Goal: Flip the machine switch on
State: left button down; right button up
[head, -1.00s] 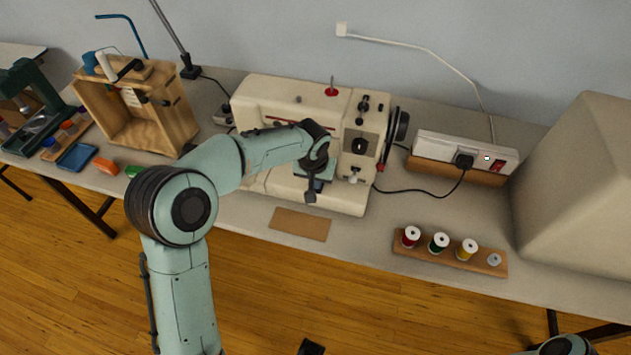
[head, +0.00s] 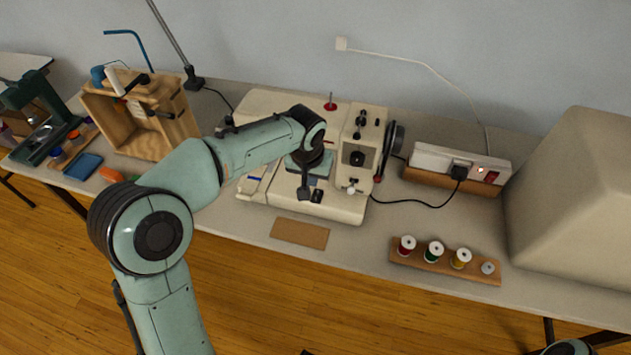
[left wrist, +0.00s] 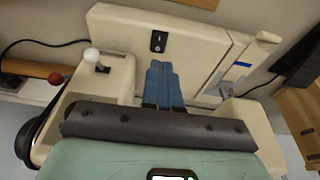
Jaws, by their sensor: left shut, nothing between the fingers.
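The machine is a cream sewing machine (head: 262,103) in the middle of the table. Its switch is a small black rocker (head: 317,196) low on the front of the base, and it also shows in the left wrist view (left wrist: 158,41). My left gripper (head: 305,193) is shut and empty in front of the machine, just left of the switch in the head view. In the left wrist view its blue fingers (left wrist: 162,66) point towards the switch, their tips a little short of it in the picture. Contact is not visible. My right gripper is not in view.
A white power strip (head: 440,160) with a red switch and a small light sits right of the machine, its black cord running between them. A thread rack (head: 440,265) and a large beige cover (head: 570,205) are further right. A brown card (head: 300,233) lies in front.

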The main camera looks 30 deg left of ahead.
pick_arm(q)
jog(key=shift+s+d+r, duration=0.1)
jog(key=shift+s+r, duration=0.3)
jog(key=shift+r, duration=0.35)
jog(key=shift+s+d+r, duration=0.1)
jog(key=shift+s+r, duration=0.3)
jog(key=shift+r, duration=0.35)
